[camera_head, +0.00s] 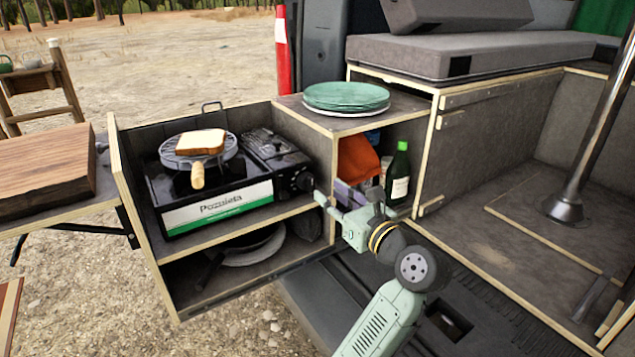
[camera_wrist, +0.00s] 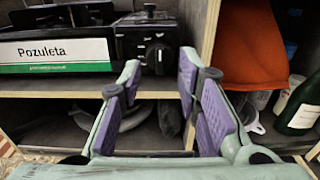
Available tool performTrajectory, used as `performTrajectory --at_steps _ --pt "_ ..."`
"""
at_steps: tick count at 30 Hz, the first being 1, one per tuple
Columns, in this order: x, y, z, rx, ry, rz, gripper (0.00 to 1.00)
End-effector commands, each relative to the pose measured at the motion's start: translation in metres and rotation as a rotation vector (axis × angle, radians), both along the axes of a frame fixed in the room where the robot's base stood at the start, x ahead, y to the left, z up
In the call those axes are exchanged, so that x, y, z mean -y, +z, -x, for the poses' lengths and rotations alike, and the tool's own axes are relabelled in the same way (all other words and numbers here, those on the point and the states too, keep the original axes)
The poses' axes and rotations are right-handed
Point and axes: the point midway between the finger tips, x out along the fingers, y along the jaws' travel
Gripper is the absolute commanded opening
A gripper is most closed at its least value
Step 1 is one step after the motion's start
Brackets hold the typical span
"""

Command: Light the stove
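The black camping stove (camera_head: 215,190) with a white and green "Pozuleta" label sits on the upper shelf of the pull-out box. A round grill rack (camera_head: 183,163) with a slice of bread (camera_head: 201,142) lies over its burner. The stove's knob (camera_head: 303,181) is on its front at the right end. The knob also shows in the wrist view (camera_wrist: 158,54). My gripper (camera_head: 328,199) is in front of the box, just short of the knob and to its right. In the wrist view, its purple-padded fingers (camera_wrist: 160,78) are apart with nothing between them. No flame is visible.
Green plates (camera_head: 346,96) are stacked on the cabinet top. A green bottle (camera_head: 398,173) and an orange cloth (camera_head: 357,161) are in the compartment right of the stove. A dark pan (camera_head: 245,249) lies on the shelf below. The divider's wooden edge (camera_wrist: 209,30) stands close right of the knob.

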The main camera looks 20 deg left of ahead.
Motion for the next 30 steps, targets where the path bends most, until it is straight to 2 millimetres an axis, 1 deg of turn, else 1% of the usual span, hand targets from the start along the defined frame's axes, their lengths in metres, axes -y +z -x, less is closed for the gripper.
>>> performTrajectory --at_steps 1,6,12,16,23,30 --pt "-0.01 0.002 -0.006 0.0 0.005 -0.001 0.31" --pt "-0.034 0.001 -0.024 0.0 0.003 0.0 0.31" --pt "-0.049 0.001 -0.038 0.002 0.0 0.0 0.31" --pt "-0.052 0.001 -0.04 0.002 0.0 0.0 0.31" --pt "-0.052 0.001 -0.04 0.003 -0.001 0.001 0.3" --pt "-0.052 0.001 -0.04 0.003 -0.001 0.001 0.14"
